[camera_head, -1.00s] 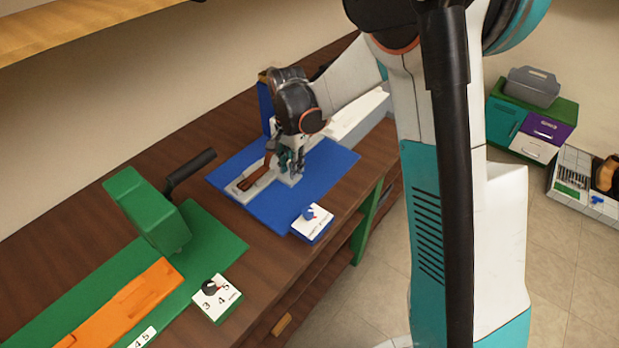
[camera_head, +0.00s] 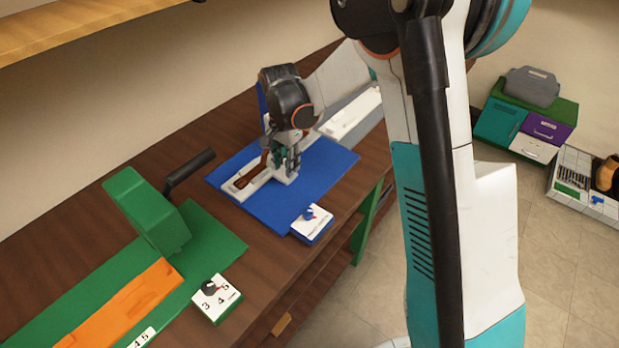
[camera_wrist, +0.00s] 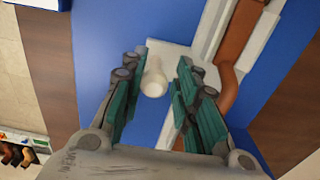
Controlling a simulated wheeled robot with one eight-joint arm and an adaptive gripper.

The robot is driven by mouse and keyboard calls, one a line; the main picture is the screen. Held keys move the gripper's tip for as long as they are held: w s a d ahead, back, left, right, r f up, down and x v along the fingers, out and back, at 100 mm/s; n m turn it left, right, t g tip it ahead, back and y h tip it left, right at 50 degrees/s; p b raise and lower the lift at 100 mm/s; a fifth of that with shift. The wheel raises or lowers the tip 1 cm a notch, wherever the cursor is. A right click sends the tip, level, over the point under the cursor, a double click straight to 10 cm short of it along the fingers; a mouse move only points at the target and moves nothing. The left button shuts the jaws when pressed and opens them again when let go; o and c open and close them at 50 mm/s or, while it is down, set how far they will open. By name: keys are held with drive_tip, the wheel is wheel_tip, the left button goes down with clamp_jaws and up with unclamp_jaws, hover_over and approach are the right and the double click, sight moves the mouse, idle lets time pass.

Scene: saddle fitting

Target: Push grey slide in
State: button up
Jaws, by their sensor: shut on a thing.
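The pale grey slide (camera_head: 283,179) lies on the blue board (camera_head: 323,165), in and beside a pale track that holds a long brown piece (camera_head: 247,177). In the wrist view, the slide's flat plate (camera_wrist: 172,53) joins the track, and a round pale knob (camera_wrist: 154,80) stands up from it. My gripper (camera_head: 286,168) is low over the board. Its teal fingers are shut on the knob, with a gap showing beside it in the wrist view. The fingers and wrist hide part of the slide and track in the head view.
To the left are a green press (camera_head: 147,212) with a black handle, an orange strip (camera_head: 130,302) and a numbered dial box (camera_head: 215,298). The wall is behind.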

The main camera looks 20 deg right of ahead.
drive_tip(key=o, duration=0.6)
drive_tip(key=shift+w+a, duration=0.15)
drive_tip(key=shift+w, duration=0.05)
drive_tip(key=shift+s+r+p, duration=0.15)
drive_tip(key=shift+r+p, duration=1.7)
drive_tip(key=shift+r, duration=1.15)
